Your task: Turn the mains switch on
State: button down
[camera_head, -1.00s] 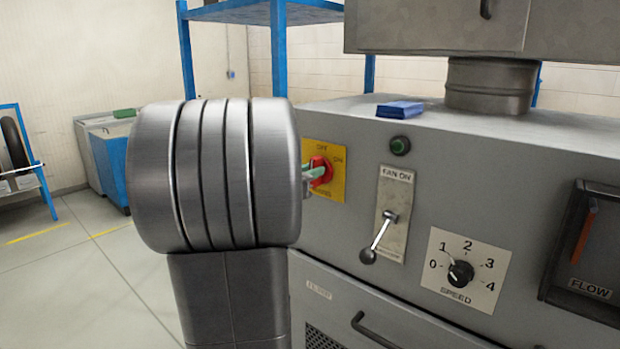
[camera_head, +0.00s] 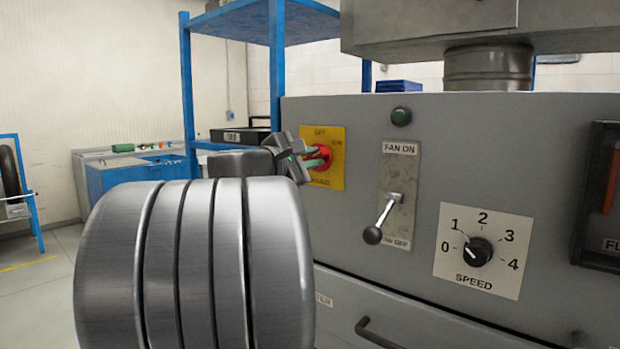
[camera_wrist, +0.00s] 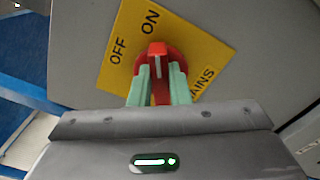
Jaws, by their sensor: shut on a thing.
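The mains switch is a red rotary knob (camera_head: 322,154) on a yellow plate (camera_head: 333,181) marked OFF, ON and MAINS, on the front of the grey cabinet. In the wrist view its red handle (camera_wrist: 157,52) points up, close to the ON label and away from OFF. My gripper (camera_wrist: 158,86) is shut on the handle, with a pale green finger on each side of it. In the head view my gripper (camera_head: 313,160) reaches the knob from the left, and its fingers hide part of it.
Right of the plate are a green button (camera_head: 401,117), a fan lever (camera_head: 384,217) tilted down towards FAN OFF and a speed dial (camera_head: 478,252). A blue shelf frame (camera_head: 188,90) stands behind on the left. Open floor lies at the lower left.

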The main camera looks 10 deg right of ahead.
jog(key=shift+f+m+b, duration=0.25)
jog(key=shift+m+b, duration=1.3)
jog(key=shift+b, duration=0.15)
jog(key=shift+f+m+b, duration=0.2)
jog(key=shift+m+b, duration=1.35)
jog(key=shift+b, duration=0.1)
jog(key=c, duration=1.4)
grip_release()
jog(key=shift+r, duration=0.1)
jog(key=shift+o, duration=0.2)
jog(key=shift+s, duration=0.1)
jog(key=p+v, duration=0.1)
jog(key=v, duration=1.2)
jog(key=shift+s+a, duration=0.2)
jog(key=shift+a, duration=0.05)
